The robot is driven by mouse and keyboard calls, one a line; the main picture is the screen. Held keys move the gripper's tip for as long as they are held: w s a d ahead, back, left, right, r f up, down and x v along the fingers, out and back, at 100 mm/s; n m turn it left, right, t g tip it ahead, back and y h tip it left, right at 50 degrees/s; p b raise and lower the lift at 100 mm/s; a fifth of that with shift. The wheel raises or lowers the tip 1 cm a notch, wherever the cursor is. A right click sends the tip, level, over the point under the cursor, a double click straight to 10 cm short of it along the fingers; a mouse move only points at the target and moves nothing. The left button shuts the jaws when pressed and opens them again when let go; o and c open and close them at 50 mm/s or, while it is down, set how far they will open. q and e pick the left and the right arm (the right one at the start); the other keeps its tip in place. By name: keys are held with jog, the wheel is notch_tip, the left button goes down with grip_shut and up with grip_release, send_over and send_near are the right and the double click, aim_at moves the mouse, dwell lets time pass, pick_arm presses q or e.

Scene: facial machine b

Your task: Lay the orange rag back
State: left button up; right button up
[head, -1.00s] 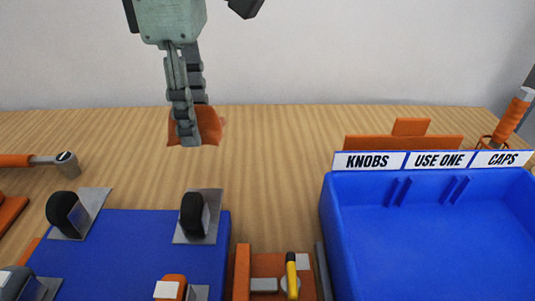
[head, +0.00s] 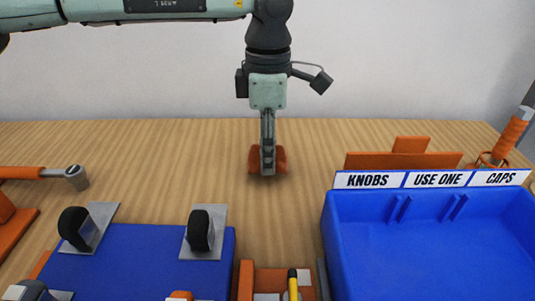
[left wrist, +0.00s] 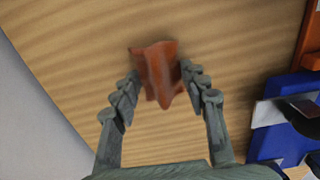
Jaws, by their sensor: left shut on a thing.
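The orange rag (head: 281,160) is a small crumpled piece at the back middle of the wooden table in the head view. My left gripper (head: 267,172) points down and is shut on the rag, with cloth showing on both sides of the fingers. In the left wrist view the rag (left wrist: 158,76) sits between the two fingertips of my left gripper (left wrist: 160,72). I cannot tell whether the rag's underside touches the table. My right gripper is not in view.
A blue tray (head: 331,250) with labels KNOBS, USE ONE and CAPS stands at the right, an orange block (head: 400,161) behind it. A blue panel (head: 140,262) with black knobs (head: 200,232) is at front left. Wood around the rag is clear.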

pick_arm(q)
jog(key=shift+f, duration=0.95)
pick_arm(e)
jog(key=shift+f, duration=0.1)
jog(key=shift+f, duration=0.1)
pick_arm(q)
jog(key=shift+f, duration=0.15)
jog(key=shift+f+b, duration=0.1)
jog(key=shift+b, duration=0.25)
jog(key=o, duration=0.8)
jog(key=shift+c, duration=0.2)
jog(key=o, duration=0.3)
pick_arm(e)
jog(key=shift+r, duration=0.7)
pick_arm(q)
jog(key=shift+o, duration=0.2)
